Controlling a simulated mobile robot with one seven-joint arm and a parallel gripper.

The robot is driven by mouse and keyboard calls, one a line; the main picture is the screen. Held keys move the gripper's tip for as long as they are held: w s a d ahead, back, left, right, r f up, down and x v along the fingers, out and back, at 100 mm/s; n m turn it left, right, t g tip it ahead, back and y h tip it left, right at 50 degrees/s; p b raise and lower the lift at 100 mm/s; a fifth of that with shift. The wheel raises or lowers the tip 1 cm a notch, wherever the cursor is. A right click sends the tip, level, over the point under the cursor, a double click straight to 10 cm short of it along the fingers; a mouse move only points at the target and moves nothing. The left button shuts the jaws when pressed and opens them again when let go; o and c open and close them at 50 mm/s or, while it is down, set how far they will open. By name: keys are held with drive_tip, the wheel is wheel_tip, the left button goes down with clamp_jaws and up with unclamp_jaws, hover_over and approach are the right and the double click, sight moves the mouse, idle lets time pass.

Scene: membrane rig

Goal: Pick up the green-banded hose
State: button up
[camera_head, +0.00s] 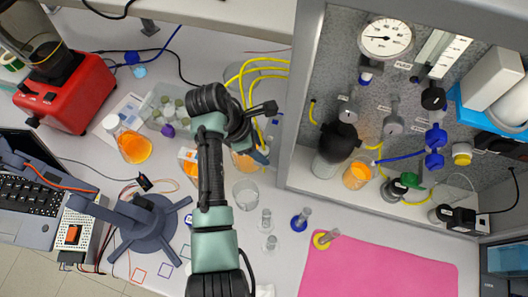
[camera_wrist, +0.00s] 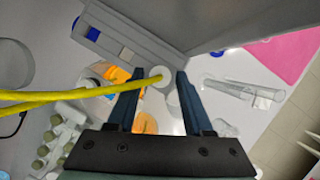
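No hose with a clearly visible green band can be made out in either view. Yellow hoses (camera_head: 262,72) loop out from the left side of the rig cabinet, behind my wrist in the head view. In the wrist view, a yellow hose (camera_wrist: 60,98) comes in from the left and reaches a round whitish piece between my fingers. A green fitting (camera_head: 410,180) sits low inside the cabinet. My gripper (camera_wrist: 160,76) is open, its two fingers apart with no visible grip on the hose. In the head view my gripper (camera_head: 262,157) is partly hidden by my wrist.
The grey rig cabinet (camera_head: 296,100) stands close on the right. A glass beaker (camera_head: 245,193) and small cylinders stand near my arm. A vial rack (camera_head: 165,110), an orange flask (camera_head: 132,146) and a red device (camera_head: 62,92) are left. A pink mat (camera_head: 375,270) lies in front.

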clamp_jaws()
drive_tip(key=shift+r, duration=0.45)
wheel_tip(320, 180, up, 12)
drive_tip(key=p, duration=0.1)
drive_tip(key=s+a, duration=0.2)
drive_tip(key=a, duration=1.5)
drive_tip(key=shift+s+a+f, duration=0.35)
drive_tip(key=shift+a+f, duration=0.05)
drive_tip(key=shift+f, duration=0.05)
